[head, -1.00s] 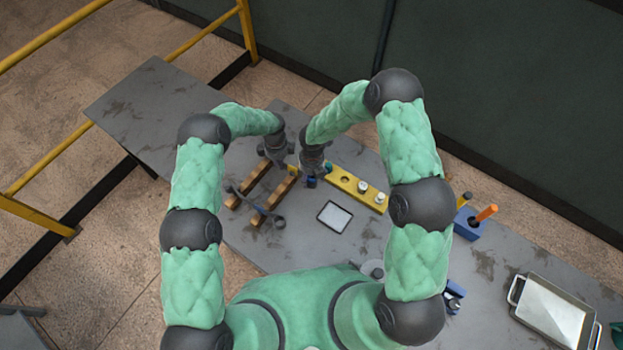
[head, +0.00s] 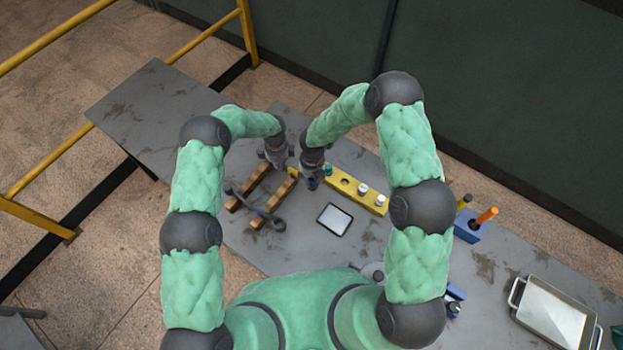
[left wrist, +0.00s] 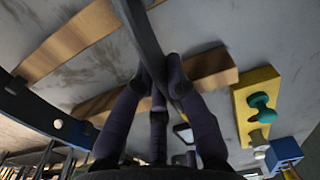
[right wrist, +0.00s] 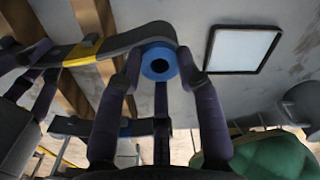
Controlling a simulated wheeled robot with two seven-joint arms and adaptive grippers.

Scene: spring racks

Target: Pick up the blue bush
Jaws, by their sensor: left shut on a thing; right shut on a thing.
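The blue bush (right wrist: 158,62) is a short ring with a dark hole. My right gripper (right wrist: 160,75) is shut on it, its fingers on either side. The bush is at the rounded end of a dark grey arm (right wrist: 115,42) with a yellow band; I cannot tell whether it sits inside that end or in front of it. A bit of the blue bush also shows in the head view (head: 313,184) under my right gripper (head: 313,174). My left gripper (left wrist: 160,72) is shut on the grey arm (left wrist: 142,35), close beside the right one.
Two wooden blocks (head: 250,188) lie under the arm. A yellow rack (head: 344,182) with pale cylinders and a green piece stands to the right. A pale framed tray (head: 335,219) lies nearer. A blue holder (head: 467,225) and a metal tray (head: 550,312) are farther right.

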